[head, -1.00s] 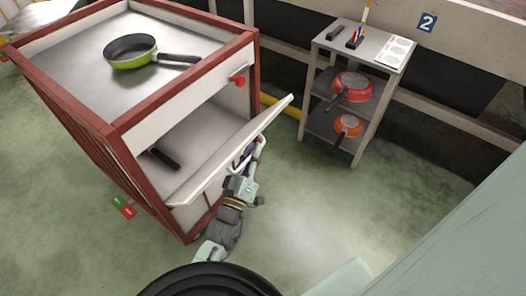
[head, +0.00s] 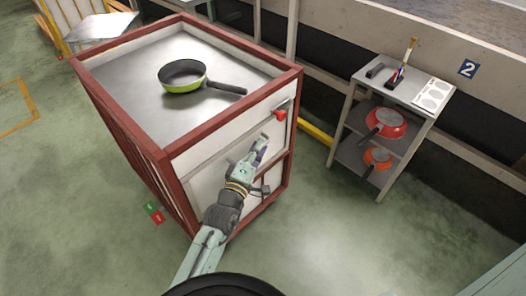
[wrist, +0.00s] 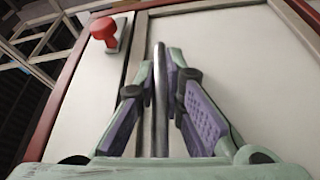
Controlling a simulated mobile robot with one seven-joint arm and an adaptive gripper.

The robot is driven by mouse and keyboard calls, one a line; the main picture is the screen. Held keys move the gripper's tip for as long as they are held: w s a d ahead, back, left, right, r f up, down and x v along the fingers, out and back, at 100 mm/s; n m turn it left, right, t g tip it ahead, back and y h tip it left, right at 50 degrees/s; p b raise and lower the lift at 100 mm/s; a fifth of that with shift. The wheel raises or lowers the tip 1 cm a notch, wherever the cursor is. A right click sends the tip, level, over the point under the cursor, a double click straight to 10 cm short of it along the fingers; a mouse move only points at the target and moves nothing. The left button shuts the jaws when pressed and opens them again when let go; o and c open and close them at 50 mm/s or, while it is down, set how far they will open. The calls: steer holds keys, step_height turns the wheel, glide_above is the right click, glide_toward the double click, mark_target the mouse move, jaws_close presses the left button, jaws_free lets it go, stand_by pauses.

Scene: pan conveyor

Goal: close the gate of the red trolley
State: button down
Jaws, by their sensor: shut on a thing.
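The red trolley (head: 237,94) has a red frame and white panels. Its gate (head: 203,182), a white panel on the front, now stands up, about flush with the front face; in the wrist view the gate (wrist: 235,50) fills the right side. My gripper (head: 260,146) is at the front of the gate. In the wrist view its fingers (wrist: 162,75) are shut around the gate's metal handle (wrist: 160,100). A red latch knob (head: 279,115) sits above and right of the gripper; it also shows in the wrist view (wrist: 104,31). The inside of the trolley is hidden behind the gate.
A green pan (head: 183,77) lies on the trolley's top. The floor in front is clear.

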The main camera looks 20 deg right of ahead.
steer(key=shift+w+a+r, duration=0.15)
steer(key=c, duration=1.7)
jaws_free()
steer(key=v, duration=1.2)
